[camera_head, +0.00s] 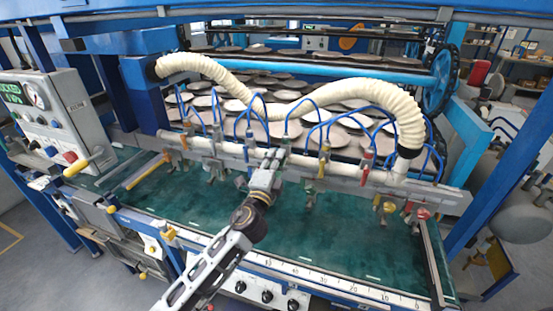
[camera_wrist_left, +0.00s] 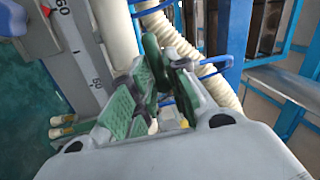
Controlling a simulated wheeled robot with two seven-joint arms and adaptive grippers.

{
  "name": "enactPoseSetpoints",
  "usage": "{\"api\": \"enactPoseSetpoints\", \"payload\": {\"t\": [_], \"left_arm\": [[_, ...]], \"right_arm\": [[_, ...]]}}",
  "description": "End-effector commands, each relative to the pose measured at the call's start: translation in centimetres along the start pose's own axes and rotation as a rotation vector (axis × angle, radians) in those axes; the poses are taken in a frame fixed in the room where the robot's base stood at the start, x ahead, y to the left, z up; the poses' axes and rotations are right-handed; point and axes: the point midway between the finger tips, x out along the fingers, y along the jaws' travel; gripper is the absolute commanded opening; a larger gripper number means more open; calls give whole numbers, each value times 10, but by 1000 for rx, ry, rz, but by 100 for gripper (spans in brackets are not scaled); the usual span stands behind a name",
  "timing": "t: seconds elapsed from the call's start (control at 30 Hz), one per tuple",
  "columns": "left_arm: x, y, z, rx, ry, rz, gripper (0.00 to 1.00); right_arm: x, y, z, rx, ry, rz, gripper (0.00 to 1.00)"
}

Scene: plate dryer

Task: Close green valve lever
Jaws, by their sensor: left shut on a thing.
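My left gripper (camera_head: 272,160) reaches over the green bed to the white pipe with valves (camera_head: 232,149), near its middle. In the left wrist view its green-padded fingers (camera_wrist_left: 160,82) are closed together on the green valve lever (camera_wrist_left: 150,50), at the pipe. The lever is mostly hidden by the fingers, and its exact angle cannot be told. In the head view the gripper covers it. My right gripper is not in view.
A red lever (camera_head: 366,165) and other valves sit along the pipe. Thin blue hoses (camera_head: 318,105) arch above it, and a thick cream hose (camera_head: 350,88) runs behind. A control panel (camera_head: 45,110) stands at left. The green bed (camera_head: 335,225) is largely clear.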

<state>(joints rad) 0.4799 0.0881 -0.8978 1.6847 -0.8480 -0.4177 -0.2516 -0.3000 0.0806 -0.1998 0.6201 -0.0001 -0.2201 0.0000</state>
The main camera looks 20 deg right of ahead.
Motion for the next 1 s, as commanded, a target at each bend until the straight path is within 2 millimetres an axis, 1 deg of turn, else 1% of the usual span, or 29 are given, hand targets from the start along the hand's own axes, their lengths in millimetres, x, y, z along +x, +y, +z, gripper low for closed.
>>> {"api": "enactPoseSetpoints", "payload": {"t": [0.1, 0.3, 0.77, 0.8, 0.9, 1.0], "left_arm": [[0, -2, 0, 64, 13, 1, 0], [0, -2, 0, 125, 26, 0, 0], [0, -2, 0, 142, 30, 0, 0], [0, -2, 0, 142, 30, 0, 21], [0, -2, 0, 142, 30, 0, 34], [0, -2, 0, 141, 29, 0, 35]], "right_arm": [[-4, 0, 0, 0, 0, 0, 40], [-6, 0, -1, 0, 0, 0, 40], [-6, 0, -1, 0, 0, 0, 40], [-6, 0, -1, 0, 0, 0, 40], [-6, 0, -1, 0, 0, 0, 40], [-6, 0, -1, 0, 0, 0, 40]]}}
